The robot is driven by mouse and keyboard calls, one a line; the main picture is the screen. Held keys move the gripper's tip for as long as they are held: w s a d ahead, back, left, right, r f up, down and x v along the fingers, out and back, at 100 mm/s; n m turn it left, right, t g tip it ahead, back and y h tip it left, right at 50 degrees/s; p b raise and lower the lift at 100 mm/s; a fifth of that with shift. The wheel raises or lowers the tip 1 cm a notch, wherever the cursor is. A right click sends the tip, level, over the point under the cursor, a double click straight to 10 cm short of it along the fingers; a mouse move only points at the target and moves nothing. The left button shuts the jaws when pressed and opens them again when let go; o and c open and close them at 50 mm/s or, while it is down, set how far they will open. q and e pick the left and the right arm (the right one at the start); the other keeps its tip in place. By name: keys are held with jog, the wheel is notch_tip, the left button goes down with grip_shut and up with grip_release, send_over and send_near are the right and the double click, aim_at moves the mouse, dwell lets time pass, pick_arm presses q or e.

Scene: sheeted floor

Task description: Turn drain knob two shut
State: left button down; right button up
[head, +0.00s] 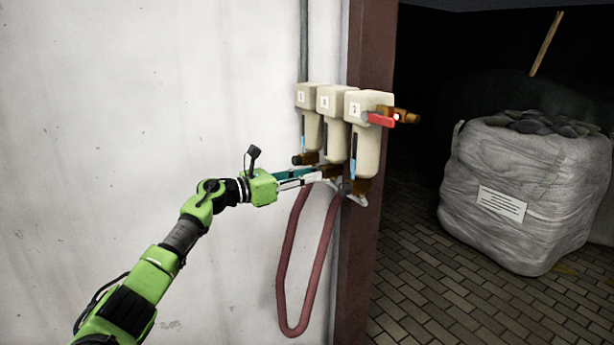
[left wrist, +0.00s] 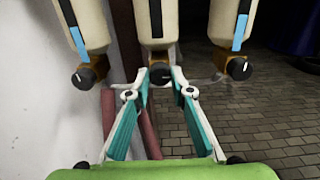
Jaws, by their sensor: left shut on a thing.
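Three cream filter housings hang in a row, each with a brass fitting and a dark drain knob at its bottom. The middle drain knob (left wrist: 160,74) is under the middle housing (head: 333,138). My left gripper (head: 328,172) reaches in from the left, and in the left wrist view its teal fingers (left wrist: 160,82) close on the sides of the middle knob. The fingertips partly hide the knob. The left knob (left wrist: 84,78) and right knob (left wrist: 238,68) are apart from the fingers. The housing labels are too small to read surely. My right gripper is out of view.
A red-handled valve (head: 381,120) sits at the right housing. A reddish hose (head: 288,290) loops below the housings, close under the gripper. A brown post (head: 362,270) stands behind them. A wrapped bulk bag (head: 520,190) stands on the brick floor at right.

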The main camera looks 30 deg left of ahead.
pick_arm(q)
jog(key=shift+n, duration=0.3)
jog(key=shift+w+n+p, duration=0.1)
jog(key=shift+n+p, duration=4.85)
jog(key=shift+n, duration=3.65)
jog(key=c, duration=2)
grip_release()
jog(key=shift+o, duration=1.1)
jog(key=shift+w+f, duration=0.1)
